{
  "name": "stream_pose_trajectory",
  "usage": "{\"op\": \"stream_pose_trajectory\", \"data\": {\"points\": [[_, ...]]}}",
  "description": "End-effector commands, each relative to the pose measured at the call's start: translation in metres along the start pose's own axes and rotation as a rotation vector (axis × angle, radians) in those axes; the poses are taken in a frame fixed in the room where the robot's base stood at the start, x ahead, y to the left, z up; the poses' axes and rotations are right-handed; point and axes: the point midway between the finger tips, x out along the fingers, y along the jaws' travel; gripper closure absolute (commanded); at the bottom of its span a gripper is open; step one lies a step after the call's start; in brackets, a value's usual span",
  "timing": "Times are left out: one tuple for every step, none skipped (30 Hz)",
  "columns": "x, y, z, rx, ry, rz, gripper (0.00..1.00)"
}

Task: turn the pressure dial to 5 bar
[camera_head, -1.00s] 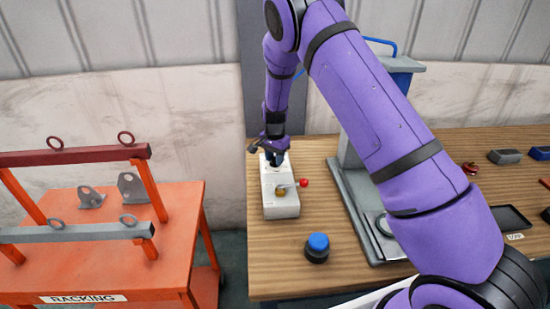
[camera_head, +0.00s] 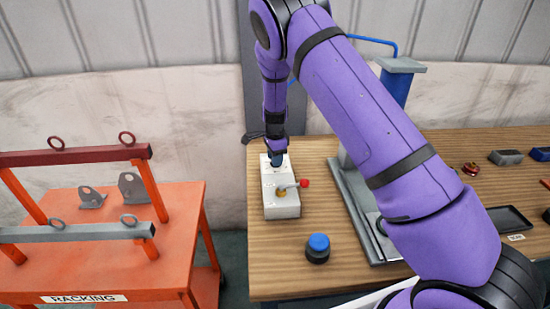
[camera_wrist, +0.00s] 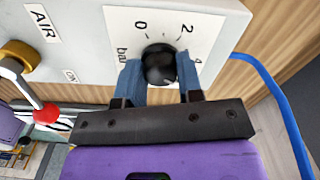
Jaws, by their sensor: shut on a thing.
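The pressure dial is a black round knob (camera_wrist: 159,66) on a white panel face, in the middle of the wrist view. The marks 0, 2, a partly hidden 4 and the word "bar" show around it. Where its pointer stands I cannot tell. My gripper (camera_wrist: 160,75) has its two blue fingers on either side of the knob, shut on it. In the head view my gripper (camera_head: 276,160) reaches down to the far end of the white control box (camera_head: 282,207), and the dial is hidden there.
A brass valve (camera_wrist: 20,56) with a red-tipped lever sits beside the dial, near the "AIR" label. A blue-topped button (camera_head: 318,247) stands in front of the box on the wooden bench (camera_head: 275,280). A grey press stands to the right, an orange racking cart (camera_head: 100,265) to the left.

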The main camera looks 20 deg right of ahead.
Motion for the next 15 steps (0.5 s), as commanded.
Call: {"op": "stream_pose_trajectory", "data": {"points": [[-0.0007, -0.0007, 0.0003, 0.003, 0.000, -0.002, 0.90], [-0.0007, -0.0008, 0.0003, 0.005, 0.000, -0.002, 0.90], [-0.0007, -0.0008, 0.0003, 0.006, -0.001, -0.002, 0.90], [-0.0007, -0.0008, 0.0003, 0.007, -0.001, -0.002, 0.90], [-0.0007, -0.0008, 0.0003, 0.007, -0.001, -0.002, 0.90], [-0.0007, -0.0008, 0.0003, 0.007, -0.001, -0.002, 0.90], [-0.0007, -0.0008, 0.0003, 0.007, -0.001, -0.002, 0.90], [-0.0007, -0.0008, 0.0003, 0.007, -0.001, -0.002, 0.90], [-0.0007, -0.0008, 0.0003, 0.007, -0.001, -0.002, 0.90], [-0.0007, -0.0008, 0.0003, 0.007, -0.001, -0.002, 0.90], [-0.0007, -0.0008, 0.0003, 0.007, -0.001, -0.002, 0.90], [-0.0007, -0.0008, 0.0003, 0.007, -0.001, -0.002, 0.90], [-0.0007, -0.0008, 0.0004, 0.006, -0.001, -0.002, 0.62], [-0.0007, -0.0008, 0.0003, 0.006, -0.001, -0.002, 0.55], [-0.0006, -0.0007, 0.0003, 0.006, -0.001, -0.002, 0.45]]}}
